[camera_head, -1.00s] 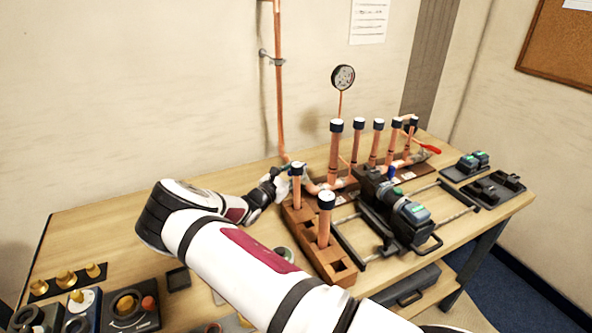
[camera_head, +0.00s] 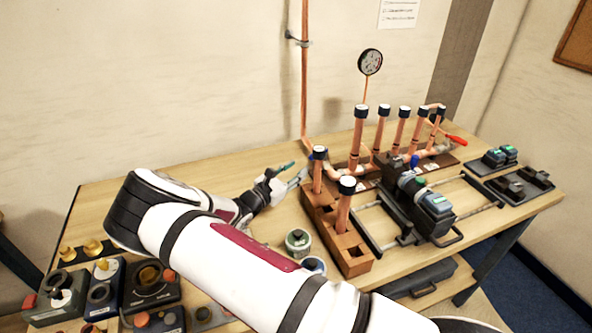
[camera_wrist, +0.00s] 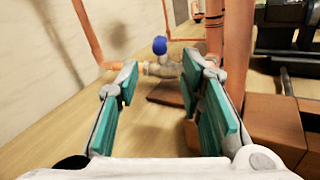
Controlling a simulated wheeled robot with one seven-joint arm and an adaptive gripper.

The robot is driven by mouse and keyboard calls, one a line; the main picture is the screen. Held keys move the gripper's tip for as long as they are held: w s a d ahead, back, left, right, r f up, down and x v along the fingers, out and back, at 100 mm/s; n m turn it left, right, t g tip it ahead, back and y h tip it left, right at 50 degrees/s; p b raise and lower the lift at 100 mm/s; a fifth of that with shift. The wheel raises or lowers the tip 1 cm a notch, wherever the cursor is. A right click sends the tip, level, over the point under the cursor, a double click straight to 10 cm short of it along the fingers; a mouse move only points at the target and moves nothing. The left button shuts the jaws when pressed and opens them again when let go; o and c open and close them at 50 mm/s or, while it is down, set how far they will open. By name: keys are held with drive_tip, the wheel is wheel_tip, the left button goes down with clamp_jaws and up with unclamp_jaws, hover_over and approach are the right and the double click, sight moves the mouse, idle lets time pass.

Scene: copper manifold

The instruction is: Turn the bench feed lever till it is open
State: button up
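A pale metal valve (camera_wrist: 163,68) sits on the low copper feed pipe in the wrist view. A blue lever end (camera_wrist: 160,45) stands above it; its turn angle is hard to read from here. My gripper (camera_wrist: 160,82) is open and empty, with its teal pads on either side of the valve in that picture. The valve lies beyond the fingertips, apart from them. In the head view my gripper (camera_head: 295,174) hovers over the bench, left of the wooden block with upright pipes. I cannot make out the feed lever clearly there.
The wooden block (camera_head: 353,268) with copper pipes stands close to the right of my gripper. A copper riser (camera_head: 305,90) runs down the wall behind. A red lever (camera_head: 455,140) is at the manifold's far right. Round tins (camera_head: 298,240) stand nearer. Bare bench lies to the left.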

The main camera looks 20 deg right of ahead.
drive_tip(key=shift+w+a, duration=0.1)
drive_tip(key=shift+w, duration=0.05)
drive_tip(key=c, duration=0.4)
drive_tip(key=w+a+m+b, duration=0.1)
drive_tip(key=w+m+b, duration=0.1)
drive_tip(key=w+m+g+b, duration=0.1)
drive_tip(key=w+m+b, duration=0.1)
drive_tip(key=m, duration=0.1)
drive_tip(key=w+a+m+b, duration=0.1)
drive_tip(key=m+b, duration=0.1)
drive_tip(key=m, duration=0.1)
drive_tip(key=shift+w+a+h+b, duration=0.35)
drive_tip(key=shift+w+h, duration=0.05)
clamp_jaws()
drive_tip(key=w+a+r+m+g+b, duration=0.3)
drive_tip(key=m+b, duration=0.5)
drive_tip(key=m, duration=0.5)
drive_tip(key=s+d+f+p, duration=0.1)
drive_tip(key=d+p, duration=0.1)
drive_tip(key=d, duration=0.9)
drive_tip(key=shift+d+f+p, duration=0.2)
drive_tip(key=shift+f+p, duration=0.1)
drive_tip(key=shift+f, duration=0.05)
drive_tip(key=shift+s, duration=0.1)
